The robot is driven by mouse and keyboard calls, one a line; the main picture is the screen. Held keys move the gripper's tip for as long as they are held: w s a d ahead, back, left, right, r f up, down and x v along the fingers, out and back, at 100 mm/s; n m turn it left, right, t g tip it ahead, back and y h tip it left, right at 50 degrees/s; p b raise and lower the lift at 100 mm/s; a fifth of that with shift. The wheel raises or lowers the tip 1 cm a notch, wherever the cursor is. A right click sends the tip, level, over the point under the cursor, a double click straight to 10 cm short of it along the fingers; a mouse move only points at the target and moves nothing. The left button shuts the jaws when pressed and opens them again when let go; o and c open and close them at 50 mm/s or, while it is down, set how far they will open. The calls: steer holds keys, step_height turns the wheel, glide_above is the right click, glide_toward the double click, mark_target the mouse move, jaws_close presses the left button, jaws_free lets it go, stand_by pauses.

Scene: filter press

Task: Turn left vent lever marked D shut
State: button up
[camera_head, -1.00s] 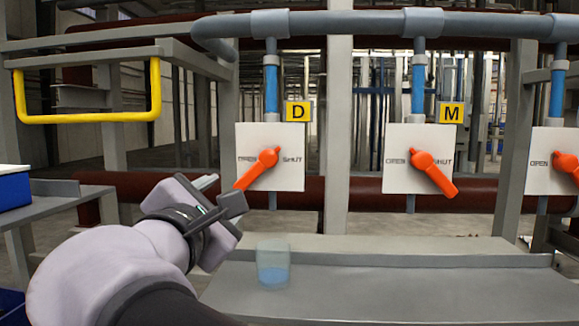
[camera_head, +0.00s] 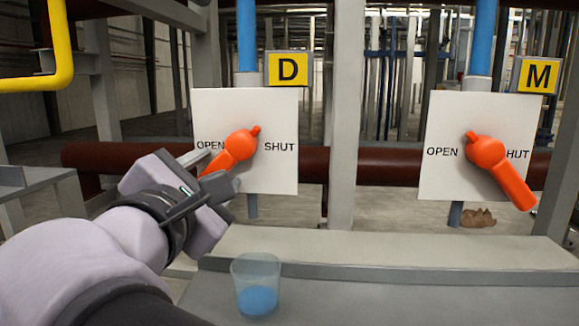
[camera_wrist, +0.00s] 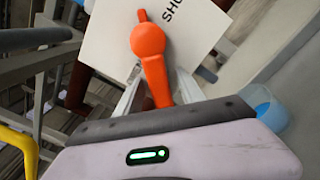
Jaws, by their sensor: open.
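The vent lever marked D (camera_head: 238,148) is orange and sits on a white panel (camera_head: 268,180) with OPEN at left and SHUT at right. Its handle slants down and left from the hub, on the OPEN side. It also shows in the wrist view (camera_wrist: 149,45). My gripper (camera_head: 207,178) is at the lower end of this handle. In the wrist view my gripper (camera_wrist: 156,92) is open, with one finger on each side of the handle. I cannot tell if either finger touches it. The handle's lower end is partly hidden by my gripper. The yellow D sign (camera_head: 288,69) is above the panel.
A second orange lever (camera_head: 500,168) under the M sign (camera_head: 538,75) slants down and right. A clear cup with blue contents (camera_head: 256,287) stands on the grey ledge (camera_head: 400,300) below. A yellow rail (camera_head: 60,60) is at upper left. A brown pipe (camera_head: 370,170) runs behind the panels.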

jaws_close()
steer(key=shift+r, duration=0.1)
stand_by(1.2)
